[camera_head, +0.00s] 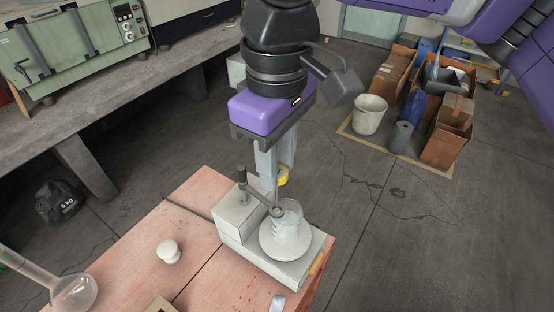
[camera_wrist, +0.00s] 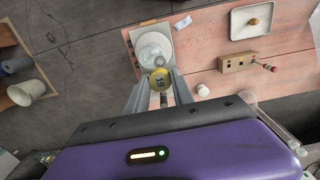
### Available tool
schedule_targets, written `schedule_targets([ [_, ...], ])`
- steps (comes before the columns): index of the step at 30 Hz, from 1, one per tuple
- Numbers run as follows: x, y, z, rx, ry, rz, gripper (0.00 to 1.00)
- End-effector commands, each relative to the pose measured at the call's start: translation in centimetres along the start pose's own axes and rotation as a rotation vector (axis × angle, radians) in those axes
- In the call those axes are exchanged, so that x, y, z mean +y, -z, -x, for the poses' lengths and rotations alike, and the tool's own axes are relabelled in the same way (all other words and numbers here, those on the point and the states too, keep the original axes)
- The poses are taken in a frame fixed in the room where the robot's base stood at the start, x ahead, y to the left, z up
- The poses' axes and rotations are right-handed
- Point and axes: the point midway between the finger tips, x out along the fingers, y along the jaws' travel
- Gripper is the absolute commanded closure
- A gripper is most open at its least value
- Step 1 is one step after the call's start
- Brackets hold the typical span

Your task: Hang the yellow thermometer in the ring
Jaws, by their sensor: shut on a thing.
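My gripper (camera_head: 272,168) points down above the bench and is shut on the yellow thermometer (camera_head: 283,175). In the wrist view the thermometer's round yellow head with dark markings (camera_wrist: 158,80) sits between my two fingertips (camera_wrist: 157,84). The ring (camera_head: 276,211) is at the end of a dark arm on a short post, over the glass beaker (camera_head: 290,218). The thermometer's head is above the ring, apart from it in the head view.
The beaker stands on a white round plate (camera_head: 272,250) of a pale stirrer (camera_head: 300,268). A white jar (camera_head: 168,251) and a round flask (camera_head: 75,292) stand left on the pink bench. A white tray (camera_wrist: 234,33) and a holed block (camera_wrist: 238,64) lie further off.

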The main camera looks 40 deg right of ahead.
Motion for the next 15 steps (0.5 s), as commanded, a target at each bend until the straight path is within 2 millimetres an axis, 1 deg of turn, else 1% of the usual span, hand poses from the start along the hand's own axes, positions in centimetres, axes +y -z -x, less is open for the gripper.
schedule_targets([
  [15,0.0,0.0,-1.2,0.0,0.0,0.0,1.0],
])
